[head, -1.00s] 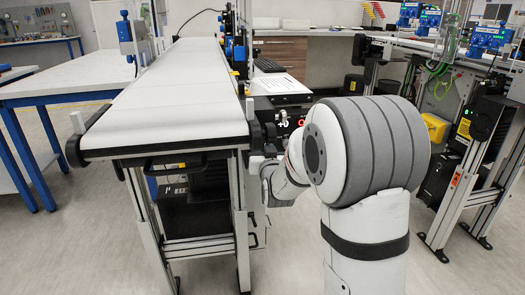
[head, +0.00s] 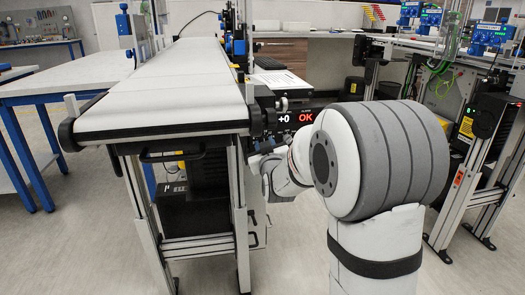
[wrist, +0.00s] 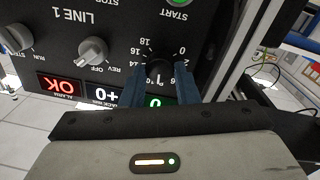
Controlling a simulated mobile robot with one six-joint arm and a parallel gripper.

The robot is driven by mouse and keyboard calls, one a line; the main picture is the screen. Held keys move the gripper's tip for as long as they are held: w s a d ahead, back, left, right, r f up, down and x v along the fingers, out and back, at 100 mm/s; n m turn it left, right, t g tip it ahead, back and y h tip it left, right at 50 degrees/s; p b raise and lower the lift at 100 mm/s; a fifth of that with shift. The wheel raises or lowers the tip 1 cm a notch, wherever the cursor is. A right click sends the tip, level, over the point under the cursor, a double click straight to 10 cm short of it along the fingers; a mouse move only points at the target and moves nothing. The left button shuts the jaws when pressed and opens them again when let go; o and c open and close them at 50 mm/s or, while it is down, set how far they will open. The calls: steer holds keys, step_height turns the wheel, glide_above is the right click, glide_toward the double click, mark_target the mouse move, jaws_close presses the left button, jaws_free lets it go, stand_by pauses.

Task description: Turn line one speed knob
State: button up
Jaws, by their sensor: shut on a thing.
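The line one control panel (wrist: 215,35) fills the top of the wrist view, its lettering upside down. The black speed knob (wrist: 159,68) sits inside a printed number scale, with 0, 2, 16 and 18 readable. My gripper (wrist: 159,80) is shut on the knob, one bluish finger on each side. The fingers and the knob's pointer are partly hidden, so I cannot tell its exact setting. In the head view the panel's display (head: 295,118) shows +0 and a red OK beside the conveyor's end. The knob is hidden there.
Beside the knob are a grey REV/OFF selector (wrist: 92,50), a RUN selector (wrist: 16,38) and a green START button (wrist: 178,3). The white belt conveyor (head: 165,95) stands left of my arm. A second conveyor frame (head: 475,170) stands at right.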

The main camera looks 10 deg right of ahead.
steer(key=shift+n+b, duration=0.45)
steer(key=shift+n, duration=0.45)
steer(key=o, duration=1)
steer(key=shift+s+a+f+p, duration=0.1)
steer(key=shift+s+p, duration=0.4)
steer(key=shift+s, duration=1.45)
steer(key=shift+s+a+p, duration=0.1)
steer(key=shift+s+p, duration=0.35)
steer(key=shift+s, duration=1.5)
